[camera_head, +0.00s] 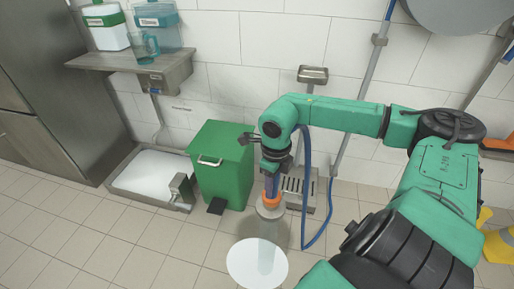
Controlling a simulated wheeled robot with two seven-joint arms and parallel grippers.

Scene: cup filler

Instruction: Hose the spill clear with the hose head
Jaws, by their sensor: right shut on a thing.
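My right gripper (272,170) points down and is shut on the hose head (270,207), which has an orange collar and a grey nozzle. A blue hose (306,190) loops down beside it. Below the nozzle a faint see-through cone spreads down to a white round patch (250,272) on the tiled floor. I cannot tell whether this patch is the spill or where the spray lands. The hose head is held above the floor, and no other spill shows clearly. My left gripper is not in view.
A green pedal bin (221,168) stands just left of the hose head. A low basin (148,174) is further left, under a shelf (137,67) with containers and a jug. A floor grate (298,184) lies behind. The left front floor is clear.

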